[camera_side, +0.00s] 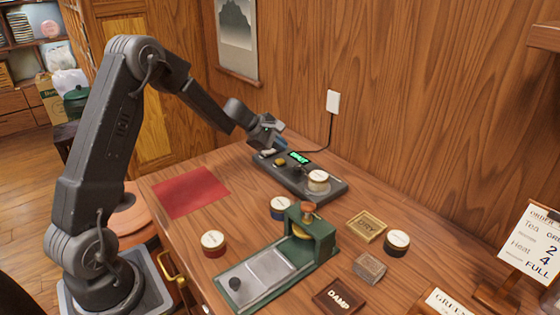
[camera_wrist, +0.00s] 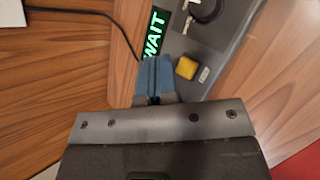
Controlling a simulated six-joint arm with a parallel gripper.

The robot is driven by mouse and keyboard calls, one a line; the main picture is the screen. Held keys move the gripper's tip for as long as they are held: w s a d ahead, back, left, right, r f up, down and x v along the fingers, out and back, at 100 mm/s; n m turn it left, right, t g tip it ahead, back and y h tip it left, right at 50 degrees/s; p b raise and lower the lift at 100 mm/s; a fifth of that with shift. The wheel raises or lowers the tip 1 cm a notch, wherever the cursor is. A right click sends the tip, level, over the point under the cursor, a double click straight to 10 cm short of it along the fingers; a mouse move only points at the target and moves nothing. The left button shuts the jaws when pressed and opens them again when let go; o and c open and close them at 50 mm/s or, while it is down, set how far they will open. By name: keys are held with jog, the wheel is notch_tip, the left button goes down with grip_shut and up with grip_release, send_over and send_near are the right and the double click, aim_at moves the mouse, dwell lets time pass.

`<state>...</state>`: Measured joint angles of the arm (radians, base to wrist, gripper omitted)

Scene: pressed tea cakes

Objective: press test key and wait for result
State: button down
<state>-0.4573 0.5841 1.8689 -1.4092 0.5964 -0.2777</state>
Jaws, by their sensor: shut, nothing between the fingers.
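The dark tester (camera_side: 335,188) lies at the back of the table. Its small screen (camera_side: 299,158) is lit green, and in the wrist view the screen (camera_wrist: 155,34) reads WAIT. The yellow key (camera_side: 280,162) is at the tester's left part; it also shows uncovered in the wrist view (camera_wrist: 187,68). My gripper (camera_side: 268,151) is over the tester's left end, its blue fingers (camera_wrist: 153,77) shut and empty. The fingertips appear beside the key, between it and the screen's end; I cannot tell their height. A round white-topped tin (camera_side: 318,178) sits on the tester's right end.
A green press (camera_side: 318,240) stands mid-table, with a red-rimmed tin (camera_side: 213,240), a blue tin (camera_side: 281,205) and a black tin (camera_side: 397,240) around it. A DRY tray (camera_side: 366,227), a DAMP tray (camera_side: 338,297) and an order card (camera_side: 535,240) are at right. A red cloth (camera_side: 190,191) lies left.

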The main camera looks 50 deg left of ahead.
aim_at(280, 161)
jog(key=shift+r, duration=1.65)
jog(key=s+d+r+m+g, duration=0.2)
jog(key=s+d+r+m, duration=0.95)
jog(key=d, duration=0.35)
jog(key=s+d+m+y, duration=0.2)
jog(key=s+m, duration=0.3)
jog(key=s, duration=0.5)
jog(key=s+d+m+y, duration=0.1)
jog(key=s+m, duration=0.4)
jog(key=s, duration=0.6)
jog(key=shift+s+d+f+m+g+y, duration=0.15)
jog(key=shift+d+f+m+g+y, duration=0.25)
jog(key=shift+d, duration=0.35)
